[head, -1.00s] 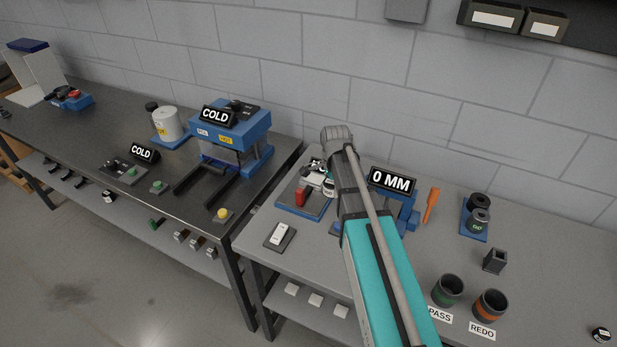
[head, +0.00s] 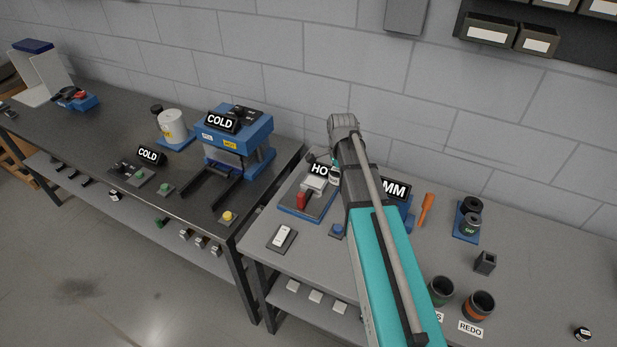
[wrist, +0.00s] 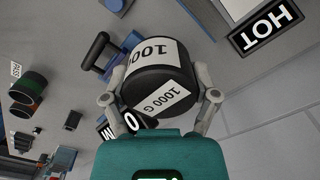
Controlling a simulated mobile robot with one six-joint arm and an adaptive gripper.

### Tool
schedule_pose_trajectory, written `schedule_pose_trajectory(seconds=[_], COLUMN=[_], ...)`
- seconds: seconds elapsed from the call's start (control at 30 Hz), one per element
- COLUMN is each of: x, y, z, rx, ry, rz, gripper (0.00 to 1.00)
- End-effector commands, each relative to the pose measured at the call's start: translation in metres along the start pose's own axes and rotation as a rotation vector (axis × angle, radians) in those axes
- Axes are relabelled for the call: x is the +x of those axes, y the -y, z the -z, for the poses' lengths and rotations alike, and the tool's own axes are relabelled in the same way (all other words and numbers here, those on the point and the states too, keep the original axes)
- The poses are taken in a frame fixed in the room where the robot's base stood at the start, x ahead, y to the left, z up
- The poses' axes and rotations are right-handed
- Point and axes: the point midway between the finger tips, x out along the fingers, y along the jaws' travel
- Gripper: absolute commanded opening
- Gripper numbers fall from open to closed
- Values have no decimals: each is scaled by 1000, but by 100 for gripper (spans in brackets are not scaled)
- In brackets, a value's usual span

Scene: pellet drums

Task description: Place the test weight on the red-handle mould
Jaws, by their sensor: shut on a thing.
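The test weight (wrist: 158,80) is a black cylinder with white "1000 G" labels. My gripper (wrist: 160,95) is shut on it, one finger on each side, and it is held in the air. In the head view the weight (head: 335,176) shows only as a small piece beside my arm. A red handle (head: 301,201) stands on a blue-based device by the "HOT" sign (head: 320,169). Red and black parts also show on a blue stand (head: 88,103) at the far left. They are too small to tell which is the red-handle mould.
A blue press (head: 238,140) with a "COLD" sign stands on the dark left bench. The grey right bench holds a white switch (head: 282,237), a blue weight stand (head: 462,233) and cups (head: 478,305). A gap separates the benches. My arm hides part of the right bench.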

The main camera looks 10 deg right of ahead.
Motion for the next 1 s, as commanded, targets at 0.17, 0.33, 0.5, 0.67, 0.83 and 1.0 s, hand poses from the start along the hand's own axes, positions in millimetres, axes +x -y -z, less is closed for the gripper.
schedule_pose_trajectory(seconds=[0.17,0.33,0.5,0.67,0.83,1.0], x=[-3,-3,-2,4,14,26], y=[0,0,2,12,33,59], z=[1,1,1,0,-3,-8], rx=[3,3,3,3,3,3], ry=[0,0,0,0,0,0], rz=[0,0,0,0,0,0], gripper=[16,16,16,16,16,16])
